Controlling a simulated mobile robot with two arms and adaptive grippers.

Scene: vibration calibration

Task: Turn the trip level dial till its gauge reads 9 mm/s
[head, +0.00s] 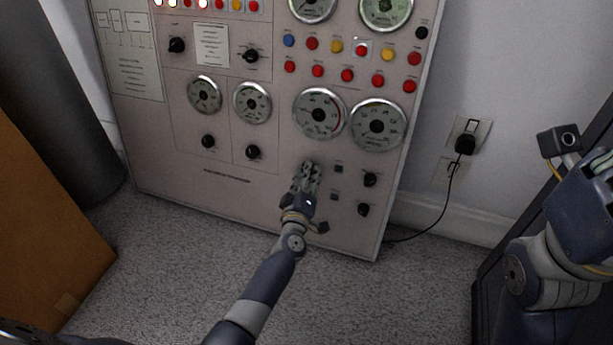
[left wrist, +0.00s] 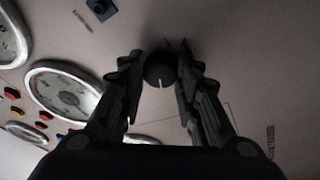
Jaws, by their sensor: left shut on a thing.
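A dark round dial (left wrist: 160,70) with a white pointer line sits between the fingertips of my left gripper (left wrist: 161,72) in the left wrist view. In the head view my left gripper (head: 308,170) reaches the panel's lower part and is shut on this dial, hiding it. A round gauge (head: 319,114) with a red arc sits just above the gripper in the head view. Its reading is too small to tell. A gauge (left wrist: 62,100) also shows left of the fingers in the left wrist view. My right arm stands at the right edge of the head view; its fingers do not show.
The light panel (head: 225,160) carries several other gauges, black knobs (head: 370,179) and coloured buttons (head: 347,75). A plug with a cable (head: 465,144) is in the wall at right. An orange-brown board (head: 45,210) stands at left. Carpet (head: 170,260) is clear before the panel.

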